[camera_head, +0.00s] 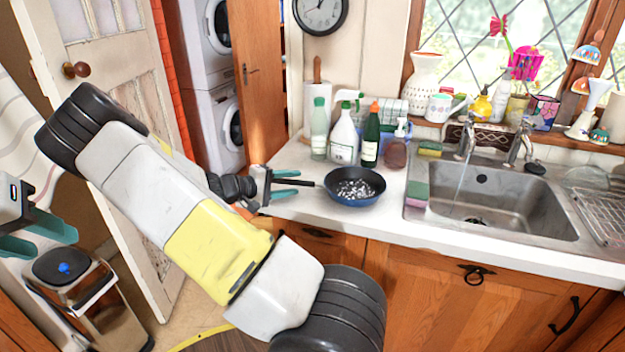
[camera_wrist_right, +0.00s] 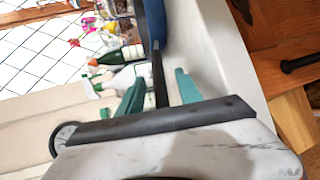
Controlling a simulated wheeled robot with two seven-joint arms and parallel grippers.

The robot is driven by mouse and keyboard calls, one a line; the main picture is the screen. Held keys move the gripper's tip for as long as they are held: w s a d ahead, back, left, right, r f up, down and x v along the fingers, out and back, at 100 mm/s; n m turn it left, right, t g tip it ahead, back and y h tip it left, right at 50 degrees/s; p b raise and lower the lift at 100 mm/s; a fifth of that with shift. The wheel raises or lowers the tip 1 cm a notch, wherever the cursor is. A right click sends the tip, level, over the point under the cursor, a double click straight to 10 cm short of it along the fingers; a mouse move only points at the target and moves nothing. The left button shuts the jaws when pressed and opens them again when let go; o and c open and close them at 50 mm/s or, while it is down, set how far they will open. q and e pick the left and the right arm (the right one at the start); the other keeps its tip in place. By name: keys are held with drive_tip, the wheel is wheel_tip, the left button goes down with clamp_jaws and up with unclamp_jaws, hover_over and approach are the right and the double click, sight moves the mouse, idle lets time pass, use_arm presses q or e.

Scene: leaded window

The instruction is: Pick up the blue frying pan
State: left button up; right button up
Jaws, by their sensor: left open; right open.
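The blue frying pan (camera_head: 354,188) sits upright on the white counter, left of the sink, with small pale and dark bits inside. Its dark handle points left, towards my right gripper (camera_head: 287,182). That gripper is open, its two teal fingers on either side of the handle's end. In the right wrist view the handle (camera_wrist_right: 158,78) runs between the open fingers (camera_wrist_right: 160,96), with visible gaps on both sides. Part of the pan's blue side (camera_wrist_right: 155,22) shows at the top. My left gripper (camera_head: 38,238) is open and empty at the far left, away from the counter.
Several bottles, including a white spray bottle (camera_head: 344,138) and a dark green bottle (camera_head: 370,138), stand behind the pan. Sponges (camera_head: 417,192) lie by the sink (camera_head: 490,205) on the right. The counter (camera_head: 300,212) in front of the pan is clear. A bin (camera_head: 75,280) stands lower left.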

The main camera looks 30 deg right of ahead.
drive_tip(key=shift+d+f, duration=0.15)
drive_tip(key=shift+d, duration=0.5)
clamp_jaws()
idle(0.9)
